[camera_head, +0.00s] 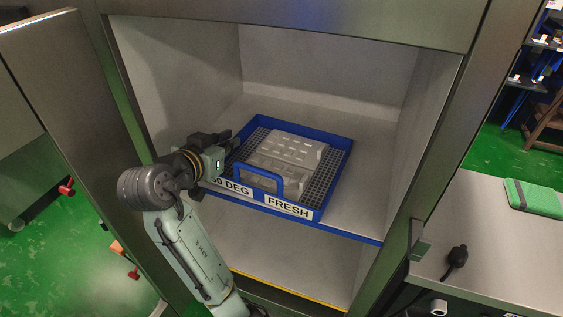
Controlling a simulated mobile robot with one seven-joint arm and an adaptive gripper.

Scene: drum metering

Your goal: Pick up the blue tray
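The blue tray (323,180) sits on a shelf inside an open metal cabinet. It has a blue rim, a dark mesh floor and a raised blue handle (262,176) at its front. Labels on its front read "FRESH" (288,207) and, partly hidden by my arm, "0 DEG". Pale moulded pieces (287,150) lie in the tray. My gripper (230,141) is at the tray's left side, left of the handle. I cannot tell whether it touches the rim. Its fingers are dark and small here, so their opening is unclear.
The cabinet's right wall (418,120) leaves some free shelf (358,195) right of the tray. The open door (75,70) stands at the left. A lower shelf (290,262) lies below. A counter at the right holds a green case (535,198) and a black object (457,257).

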